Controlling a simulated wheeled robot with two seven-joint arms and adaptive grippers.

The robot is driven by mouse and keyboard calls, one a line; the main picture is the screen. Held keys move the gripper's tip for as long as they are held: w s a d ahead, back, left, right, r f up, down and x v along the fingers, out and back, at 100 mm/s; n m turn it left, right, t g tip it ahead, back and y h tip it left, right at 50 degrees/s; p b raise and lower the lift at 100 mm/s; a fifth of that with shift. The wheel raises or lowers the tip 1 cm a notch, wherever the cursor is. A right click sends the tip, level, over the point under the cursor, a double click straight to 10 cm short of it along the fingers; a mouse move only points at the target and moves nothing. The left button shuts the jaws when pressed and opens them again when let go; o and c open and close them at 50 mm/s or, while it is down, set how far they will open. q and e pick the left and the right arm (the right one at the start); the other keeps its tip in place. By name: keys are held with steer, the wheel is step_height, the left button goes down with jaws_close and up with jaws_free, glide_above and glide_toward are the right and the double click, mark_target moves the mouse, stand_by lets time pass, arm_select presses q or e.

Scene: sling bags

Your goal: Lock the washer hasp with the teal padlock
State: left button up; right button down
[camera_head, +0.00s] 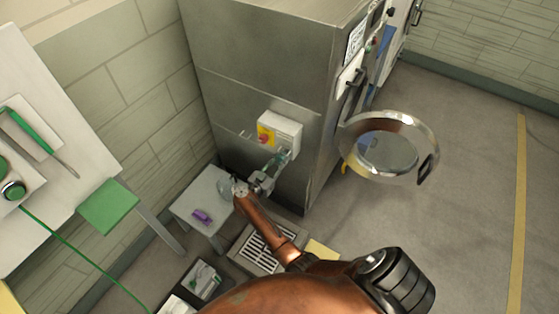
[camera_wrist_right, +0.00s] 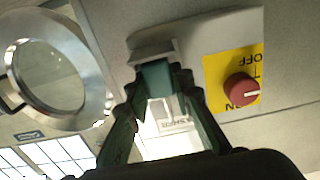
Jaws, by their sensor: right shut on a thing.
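The stainless washer (camera_head: 255,60) stands at the centre of the head view. A pale switch box (camera_head: 283,128) is on its side, with a yellow plate and red knob (camera_wrist_right: 240,88). A grey hasp-like bracket (camera_wrist_right: 150,50) projects from the box edge in the wrist view. My right gripper (camera_head: 275,167) is just below the box, shut on the teal padlock (camera_wrist_right: 155,76). The padlock's teal body sits between the fingertips, right against the bracket. Its shackle is hidden, so I cannot tell whether it passes through the hasp. My left gripper is not in view.
The washer's round door (camera_head: 425,130) hangs open to the right. A small grey table (camera_head: 188,208) with a purple item (camera_head: 202,216) stands left of my right arm. A floor grate (camera_head: 262,250) lies below. The floor at right is clear.

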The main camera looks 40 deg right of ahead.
steer(key=shift+f, duration=0.1)
stand_by(0.6)
steer(key=c, duration=1.6)
jaws_free()
steer(key=shift+o, duration=0.3)
steer(key=o, duration=0.6)
steer(key=shift+p+v, duration=0.65)
steer(key=shift+v, duration=0.5)
steer(key=shift+p+v, duration=0.7)
steer(key=shift+v, duration=1.65)
